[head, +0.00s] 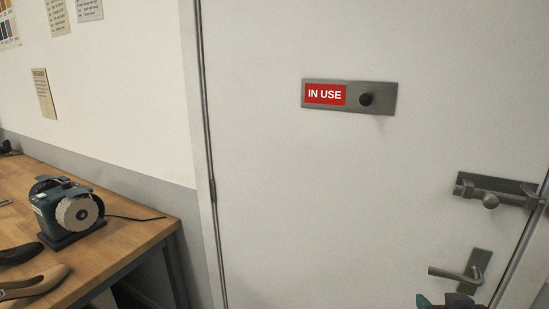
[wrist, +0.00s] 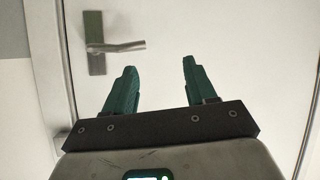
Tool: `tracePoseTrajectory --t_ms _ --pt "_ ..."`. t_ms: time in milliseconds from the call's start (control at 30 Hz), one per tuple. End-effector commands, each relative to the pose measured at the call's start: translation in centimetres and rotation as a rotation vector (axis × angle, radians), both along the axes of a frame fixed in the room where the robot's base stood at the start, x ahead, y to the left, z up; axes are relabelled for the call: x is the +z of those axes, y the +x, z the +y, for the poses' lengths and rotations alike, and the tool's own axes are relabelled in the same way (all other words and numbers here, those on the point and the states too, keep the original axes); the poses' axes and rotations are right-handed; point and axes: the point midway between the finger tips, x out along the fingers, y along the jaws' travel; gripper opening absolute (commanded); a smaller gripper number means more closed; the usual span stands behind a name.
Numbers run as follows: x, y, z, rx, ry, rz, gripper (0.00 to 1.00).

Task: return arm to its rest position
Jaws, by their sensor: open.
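My gripper (wrist: 158,82) shows in the wrist view with its two green fingers spread apart and nothing between them. It faces a white door, with the door handle (wrist: 118,47) up and to the left of the fingers. In the head view only a small part of my gripper (head: 450,301) shows at the bottom edge, just below the lever handle (head: 458,275). The rest of my arm is out of view there.
The white door (head: 300,190) has a red "IN USE" sign plate (head: 326,95) and a sliding bolt (head: 492,196). A wooden bench (head: 130,240) at left holds a grinder-like machine (head: 70,208) and shoes (head: 35,283).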

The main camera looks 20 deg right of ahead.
Motion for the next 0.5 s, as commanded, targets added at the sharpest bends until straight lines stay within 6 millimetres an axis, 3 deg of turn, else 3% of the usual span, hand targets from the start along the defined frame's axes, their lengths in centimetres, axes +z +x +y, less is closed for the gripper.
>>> tracePoseTrajectory --t_ms 33,100,300,400,500 --pt "-3.4 -0.7 1.6 0.045 0.042 0.099 0.56" --pt "-7.5 -2.0 4.0 0.104 0.103 0.228 0.56" --pt "-17.4 -8.1 10.7 0.267 0.262 0.582 0.56" --pt "-20.6 -11.5 13.4 0.333 0.327 0.722 0.56" --pt "-22.5 -14.1 15.4 0.38 0.373 0.823 0.56"
